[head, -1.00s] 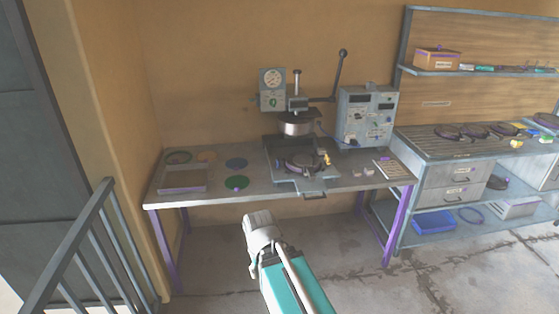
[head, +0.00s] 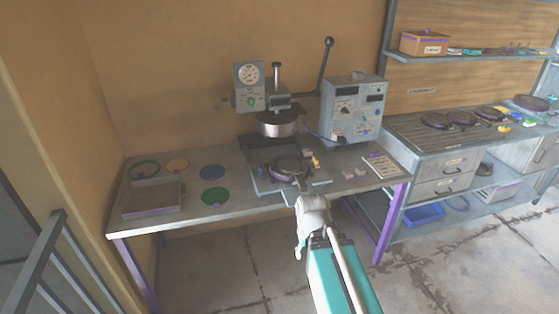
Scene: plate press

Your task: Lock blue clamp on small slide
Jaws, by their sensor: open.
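The press (head: 277,124) stands at the back of the grey table, with a round metal head on a column. Below it a flat slide (head: 262,186) carries a dark round plate (head: 289,167). A yellow clamp-like part (head: 315,162) sits at the slide's right. A small bluish part shows at the slide's left edge, too small to tell whether it is the blue clamp or whether it is locked. My arm reaches up from the bottom, and its pale joint covers the slide's front end from this view.
A tray (head: 150,213) and several coloured discs, one of them green (head: 215,196), lie on the table's left. A control box (head: 351,108) stands right of the press, beside its tall lever (head: 325,68). A bench with shelves stands at right. A railing (head: 38,262) stands at left.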

